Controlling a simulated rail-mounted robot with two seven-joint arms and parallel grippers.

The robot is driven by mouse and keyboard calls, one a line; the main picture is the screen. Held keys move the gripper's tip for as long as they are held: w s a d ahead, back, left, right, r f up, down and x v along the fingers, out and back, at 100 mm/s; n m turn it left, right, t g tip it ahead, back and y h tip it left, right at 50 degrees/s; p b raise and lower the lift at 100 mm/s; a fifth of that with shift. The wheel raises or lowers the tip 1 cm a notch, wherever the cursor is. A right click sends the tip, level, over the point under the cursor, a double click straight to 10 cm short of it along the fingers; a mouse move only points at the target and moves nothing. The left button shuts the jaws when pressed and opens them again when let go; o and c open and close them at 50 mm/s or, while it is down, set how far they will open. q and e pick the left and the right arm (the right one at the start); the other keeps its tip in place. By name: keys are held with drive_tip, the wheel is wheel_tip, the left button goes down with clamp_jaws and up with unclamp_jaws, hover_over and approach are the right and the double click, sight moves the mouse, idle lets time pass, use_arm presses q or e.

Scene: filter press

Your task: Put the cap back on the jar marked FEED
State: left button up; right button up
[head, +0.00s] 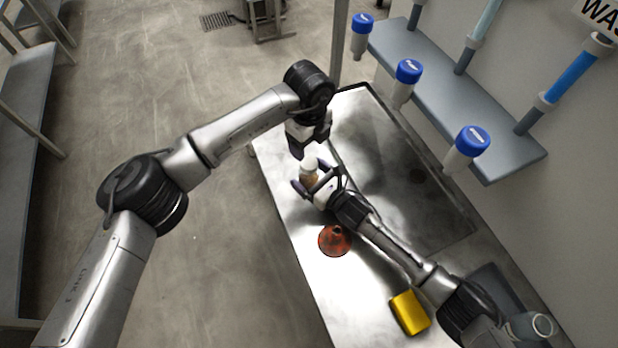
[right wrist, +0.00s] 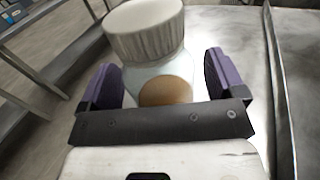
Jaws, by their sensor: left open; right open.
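A small jar (head: 307,176) with brownish contents stands near the far left end of the steel table. A white ridged cap (head: 309,163) sits on its top; in the right wrist view the cap (right wrist: 145,32) looks slightly tilted with the jar (right wrist: 160,82), and I cannot tell whether it is tight. No FEED marking is readable. My right gripper (head: 310,181) is open, with its purple fingers on either side of the jar, also in the right wrist view (right wrist: 160,85). My left gripper (head: 311,143) is open and empty, just above the cap.
An orange-red funnel-like item (head: 335,240) and a yellow block (head: 410,312) lie on the steel table (head: 300,262). A sunken basin (head: 400,165) is to the right. A grey cup (head: 530,328) is at lower right.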

drive_tip(key=shift+w+a, duration=0.4)
drive_tip(key=shift+c, duration=0.4)
drive_tip(key=c, duration=1.4)
use_arm(q)
drive_tip(key=shift+w+a+r, duration=0.1)
drive_tip(key=shift+a+r, duration=0.05)
drive_tip(key=shift+r, duration=0.05)
use_arm(e)
clamp_jaws()
use_arm(q)
drive_tip(key=m, duration=0.4)
drive_tip(key=shift+f, duration=0.1)
drive_tip(key=m, duration=1.4)
